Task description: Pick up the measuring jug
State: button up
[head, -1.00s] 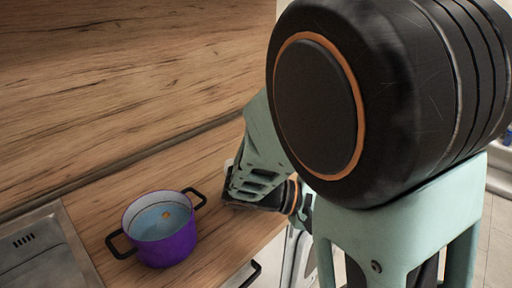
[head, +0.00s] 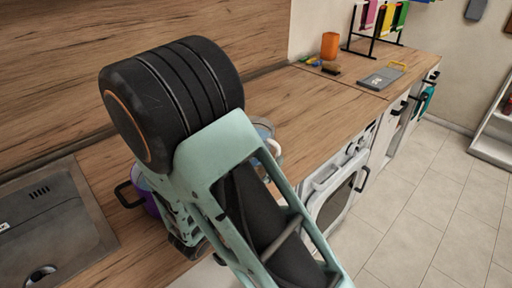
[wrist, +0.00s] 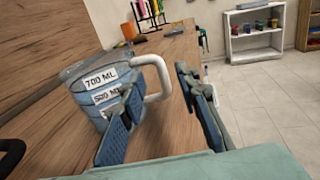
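The measuring jug (wrist: 97,88) is see-through blue with white volume labels and a white handle (wrist: 156,78) on its right side. It stands on the wooden counter in the wrist view. In the head view the jug (head: 266,130) is partly hidden behind my arm. My gripper (wrist: 160,90) is open, with one finger in front of the jug's side and the other to the right of the handle. The handle shows between the two fingers. I cannot tell whether either finger touches the jug. My arm hides the fingers in the head view.
A purple pot (head: 150,203) stands left of my arm, mostly hidden. The sink (head: 62,225) is at the left. A grey board (head: 383,78), an orange cup (head: 330,45) and a rack (head: 372,30) with coloured items stand farther along. The wooden splashback borders the counter.

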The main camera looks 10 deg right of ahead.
aim_at(277, 154)
jog(key=x, duration=0.5)
jog(key=shift+d+f, duration=0.2)
jog(key=shift+f, duration=0.1)
grip_shut()
jog(key=shift+r, duration=0.1)
